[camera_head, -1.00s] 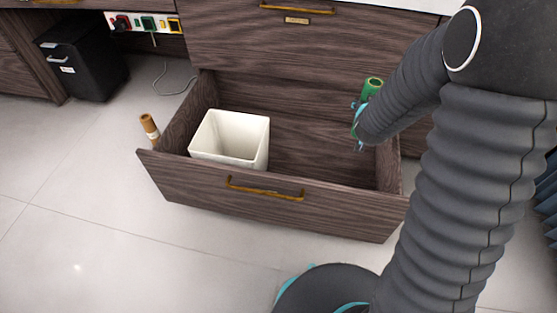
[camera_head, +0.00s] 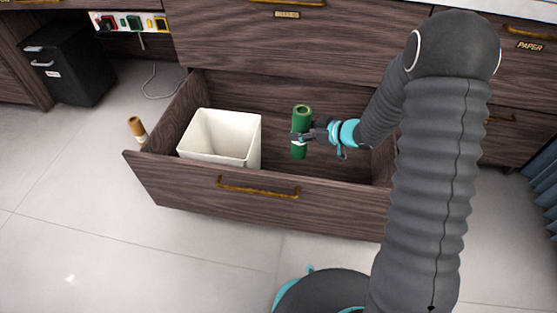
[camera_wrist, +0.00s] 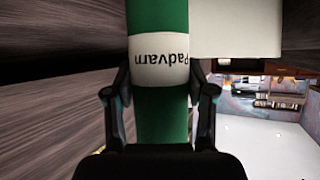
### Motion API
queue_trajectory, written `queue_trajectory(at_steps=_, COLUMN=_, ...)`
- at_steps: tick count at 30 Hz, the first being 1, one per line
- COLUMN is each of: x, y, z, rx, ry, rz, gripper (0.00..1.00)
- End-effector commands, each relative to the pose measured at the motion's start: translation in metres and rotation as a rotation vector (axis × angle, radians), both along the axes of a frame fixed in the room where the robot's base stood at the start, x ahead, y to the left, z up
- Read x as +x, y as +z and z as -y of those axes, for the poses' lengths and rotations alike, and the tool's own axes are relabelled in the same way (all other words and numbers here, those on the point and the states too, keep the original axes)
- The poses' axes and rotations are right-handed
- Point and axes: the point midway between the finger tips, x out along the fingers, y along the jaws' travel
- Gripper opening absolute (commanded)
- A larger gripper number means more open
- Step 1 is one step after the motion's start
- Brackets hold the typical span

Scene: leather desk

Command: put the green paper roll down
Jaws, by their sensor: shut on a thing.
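The green paper roll (camera_head: 300,118) is upright in the head view, over the open lower drawer (camera_head: 262,183) and just right of the white bin. My gripper (camera_head: 301,138) is shut on the roll from the right side. In the wrist view the roll (camera_wrist: 158,105) stands between my two fingers (camera_wrist: 160,100), with a white label band reading "Padvarn". Whether the roll's lower end touches the drawer floor cannot be told.
A white bin (camera_head: 190,146) stands in the drawer's left part. The drawer's right part looks free. A brown roll (camera_head: 137,130) stands just outside the drawer's left side.

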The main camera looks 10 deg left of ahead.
Motion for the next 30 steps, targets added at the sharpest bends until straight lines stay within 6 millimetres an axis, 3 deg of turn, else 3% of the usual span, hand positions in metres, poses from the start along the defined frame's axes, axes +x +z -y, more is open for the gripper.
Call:
queue_trajectory(at_steps=3, x=-0.021, y=-0.022, z=-0.003, rx=0.002, ry=0.125, rz=-0.001, gripper=0.13)
queue_trajectory(at_steps=9, x=-0.038, y=-0.041, z=-0.004, rx=0.001, ry=0.220, rz=-0.001, gripper=0.13)
queue_trajectory(at_steps=18, x=-0.039, y=-0.090, z=-0.004, rx=0.000, ry=0.226, rz=0.001, gripper=0.13)
queue_trajectory(at_steps=25, x=-0.038, y=-0.104, z=-0.004, rx=0.000, ry=0.224, rz=0.004, gripper=0.13)
queue_trajectory(at_steps=30, x=-0.039, y=-0.127, z=-0.004, rx=0.000, ry=0.224, rz=0.001, gripper=0.13)
